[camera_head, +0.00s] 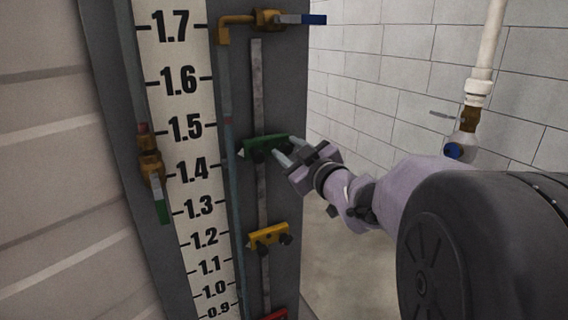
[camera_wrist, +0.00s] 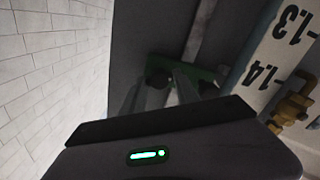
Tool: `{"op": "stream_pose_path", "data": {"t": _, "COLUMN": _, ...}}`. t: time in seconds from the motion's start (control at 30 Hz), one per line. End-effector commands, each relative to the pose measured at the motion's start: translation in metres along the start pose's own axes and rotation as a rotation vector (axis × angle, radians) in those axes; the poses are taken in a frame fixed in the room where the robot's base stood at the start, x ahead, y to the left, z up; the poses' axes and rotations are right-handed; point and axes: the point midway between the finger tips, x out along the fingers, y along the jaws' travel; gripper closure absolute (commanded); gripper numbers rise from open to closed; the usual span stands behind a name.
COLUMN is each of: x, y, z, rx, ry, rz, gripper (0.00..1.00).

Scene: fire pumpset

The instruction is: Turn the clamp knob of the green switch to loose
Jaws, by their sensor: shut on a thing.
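The green switch (camera_head: 262,143) is mounted on a vertical metal strip, beside the 1.4 to 1.5 marks of the scale. It also shows in the wrist view (camera_wrist: 194,71), above my fingers. My gripper (camera_head: 284,148) reaches it from the right, with its two fingers on either side of the dark clamp knob (camera_wrist: 157,77) at the switch's right end in the head view. The gripper is shut on this knob, which the fingers partly hide. A second dark knob (camera_head: 258,157) sits near the switch's pointed left end, outside the fingers. The knob's turn angle cannot be read.
A yellow switch (camera_head: 268,236) and a red switch (camera_head: 277,315) sit lower on the strip. A blue-handled brass valve (camera_head: 270,19) is above, and a green-handled valve (camera_head: 152,170) is left of the scale. A white pipe (camera_head: 487,50) stands by the block wall at right.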

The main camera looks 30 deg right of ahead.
Motion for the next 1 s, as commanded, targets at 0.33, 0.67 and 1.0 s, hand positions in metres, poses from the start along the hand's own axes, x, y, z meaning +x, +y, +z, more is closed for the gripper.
{"op": "stream_pose_path", "data": {"t": 0.33, "x": -0.0002, "y": -0.0036, "z": 0.0036, "rx": -0.328, "ry": 0.001, "rz": 0.000, "gripper": 1.00}}
{"op": "stream_pose_path", "data": {"t": 0.67, "x": -0.0002, "y": -0.0044, "z": 0.0038, "rx": -0.640, "ry": 0.001, "rz": 0.001, "gripper": 1.00}}
{"op": "stream_pose_path", "data": {"t": 1.0, "x": 0.0000, "y": -0.0049, "z": 0.0042, "rx": -0.910, "ry": -0.001, "rz": -0.001, "gripper": 1.00}}
